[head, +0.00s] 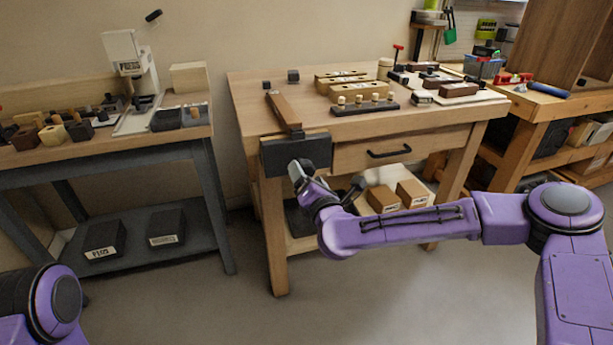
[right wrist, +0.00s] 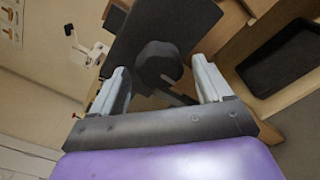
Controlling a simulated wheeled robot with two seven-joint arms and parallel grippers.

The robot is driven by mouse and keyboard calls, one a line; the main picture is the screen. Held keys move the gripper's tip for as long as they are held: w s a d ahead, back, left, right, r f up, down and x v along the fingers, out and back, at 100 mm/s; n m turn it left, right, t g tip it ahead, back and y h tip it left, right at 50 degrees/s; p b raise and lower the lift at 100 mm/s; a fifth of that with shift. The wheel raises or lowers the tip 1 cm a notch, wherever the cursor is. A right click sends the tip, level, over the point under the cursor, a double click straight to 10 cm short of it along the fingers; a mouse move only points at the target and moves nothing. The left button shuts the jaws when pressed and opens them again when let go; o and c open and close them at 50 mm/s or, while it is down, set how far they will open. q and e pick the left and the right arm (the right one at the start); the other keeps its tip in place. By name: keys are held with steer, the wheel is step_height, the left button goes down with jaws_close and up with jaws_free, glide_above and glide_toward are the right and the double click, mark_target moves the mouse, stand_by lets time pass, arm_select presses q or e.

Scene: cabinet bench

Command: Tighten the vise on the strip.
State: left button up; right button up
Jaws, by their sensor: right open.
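The vise (head: 296,155) is a dark block on the front left corner of the wooden bench. A long brown wooden strip (head: 284,112) lies on the bench top, its near end at the vise; whether the jaws touch it cannot be told. My right gripper (head: 298,172) is at the vise's front face. In the right wrist view its two pale fingers (right wrist: 162,78) are apart, with the vise's dark round hub (right wrist: 158,62) between and beyond them. A dark handle bar (right wrist: 178,94) runs from the hub towards the right finger. Contact is unclear. My left gripper is out of view.
The bench top (head: 245,95) carries wooden blocks, a peg rack (head: 364,106) and tools on the right. A drawer with a black handle (head: 389,152) is right of the vise. A grey side table (head: 110,145) stands left. Floor in front is clear.

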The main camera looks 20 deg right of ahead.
steer(key=s+b, duration=0.1)
steer(key=s, duration=0.5)
steer(key=shift+d, duration=0.1)
steer(key=w+n+b, duration=0.4)
steer(key=w+n, duration=0.2)
steer(key=w, duration=0.1)
steer(key=shift+w, duration=0.1)
stand_by(0.9)
steer(key=shift+c, duration=0.3)
